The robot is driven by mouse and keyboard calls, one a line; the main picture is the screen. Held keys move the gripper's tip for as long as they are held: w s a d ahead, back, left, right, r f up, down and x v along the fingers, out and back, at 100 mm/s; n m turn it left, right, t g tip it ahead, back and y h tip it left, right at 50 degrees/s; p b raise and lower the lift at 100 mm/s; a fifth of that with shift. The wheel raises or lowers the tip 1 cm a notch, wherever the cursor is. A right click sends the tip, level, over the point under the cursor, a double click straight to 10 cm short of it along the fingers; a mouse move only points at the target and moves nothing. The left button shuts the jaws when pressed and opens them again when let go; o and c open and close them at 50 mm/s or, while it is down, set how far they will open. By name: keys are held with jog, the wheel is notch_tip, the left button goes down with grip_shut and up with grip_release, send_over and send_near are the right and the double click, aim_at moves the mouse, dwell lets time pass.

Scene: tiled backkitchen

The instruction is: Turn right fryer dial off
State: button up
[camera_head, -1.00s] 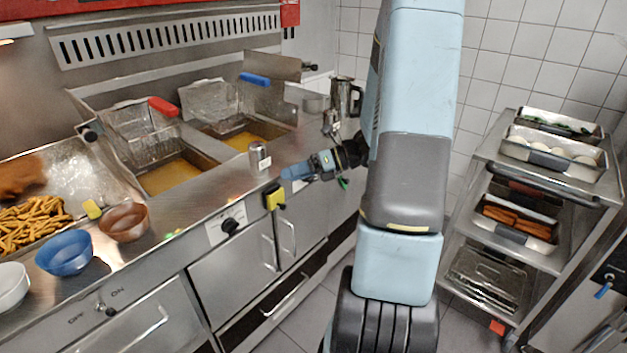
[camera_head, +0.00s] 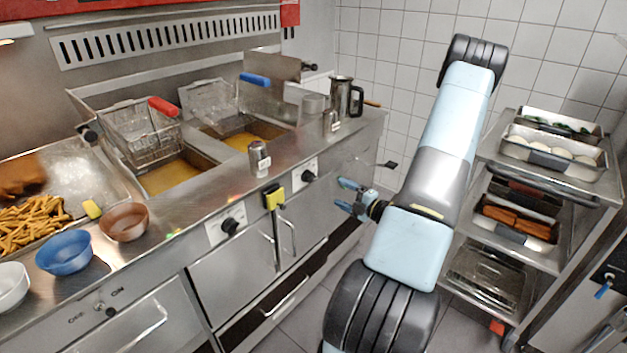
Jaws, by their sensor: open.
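The right fryer dial (camera_head: 309,177), a black knob on a white plate, is on the counter's front panel below the right fryer basin (camera_head: 243,141). Its exact setting is too small to read. The left fryer dial (camera_head: 230,226) is lower left on the same panel. My gripper (camera_head: 344,195) is open and empty, in the air to the right of the right dial and a little lower in the picture, apart from it. Its blue fingers point left toward the panel. Nothing hides the right dial.
A yellow-headed tool (camera_head: 273,198) hangs between the dials. A metal shaker (camera_head: 259,158) stands on the counter edge above, and a steel jug (camera_head: 345,97) farther back. A wheeled rack (camera_head: 487,152) with trays stands right of my arm. Open floor lies between.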

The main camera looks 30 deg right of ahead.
aim_at(313, 177)
jog(key=x, duration=1.3)
jog(key=shift+w, duration=0.15)
jog(key=c, duration=1)
